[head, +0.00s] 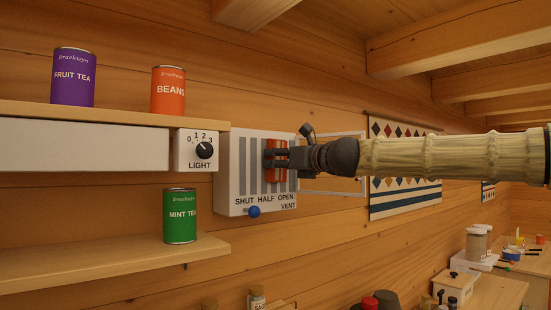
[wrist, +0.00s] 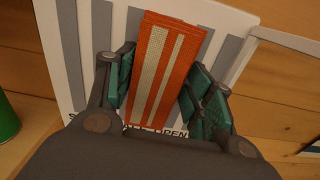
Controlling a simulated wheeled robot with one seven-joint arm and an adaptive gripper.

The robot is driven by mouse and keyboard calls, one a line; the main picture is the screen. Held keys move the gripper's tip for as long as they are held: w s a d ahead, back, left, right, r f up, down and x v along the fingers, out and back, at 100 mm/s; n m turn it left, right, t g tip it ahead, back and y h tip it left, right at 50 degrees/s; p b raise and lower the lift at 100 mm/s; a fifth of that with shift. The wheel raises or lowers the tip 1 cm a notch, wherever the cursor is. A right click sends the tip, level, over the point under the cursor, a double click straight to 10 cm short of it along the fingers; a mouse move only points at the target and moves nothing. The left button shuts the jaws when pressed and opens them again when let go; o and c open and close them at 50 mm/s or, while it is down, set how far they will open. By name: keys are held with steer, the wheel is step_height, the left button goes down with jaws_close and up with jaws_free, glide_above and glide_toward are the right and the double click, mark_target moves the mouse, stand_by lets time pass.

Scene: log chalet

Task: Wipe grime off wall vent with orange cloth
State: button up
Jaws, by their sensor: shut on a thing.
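The wall vent (head: 232,185) is a white panel with grey vertical slots, labelled SHUT, HALF, OPEN and VENT. Its blue knob (head: 254,211) is at the lower edge, below and between SHUT and HALF. My gripper (head: 275,157) is at the vent's right part, shut on the orange cloth (head: 292,175). In the wrist view the cloth (wrist: 187,50) is a flat orange piece with pale stripes, between my green-padded fingers (wrist: 160,98). It lies over the slots of the vent (wrist: 97,40); whether it touches them I cannot tell. I make out no clear grime; the cloth and gripper hide part of the face.
A light switch box (head: 187,160) is just left of the vent. Shelves hold a purple fruit tea tin (head: 73,77), an orange beans tin (head: 168,90) and a green mint tea tin (head: 180,216). An empty-looking frame (head: 335,191) and a patterned hanging (head: 405,197) are behind my arm.

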steer(key=shift+d, duration=0.1)
steer(key=shift+w+d+p, duration=0.8)
steer(key=shift+w+d, duration=0.2)
steer(key=shift+d, duration=0.25)
steer(key=shift+v, duration=2.9)
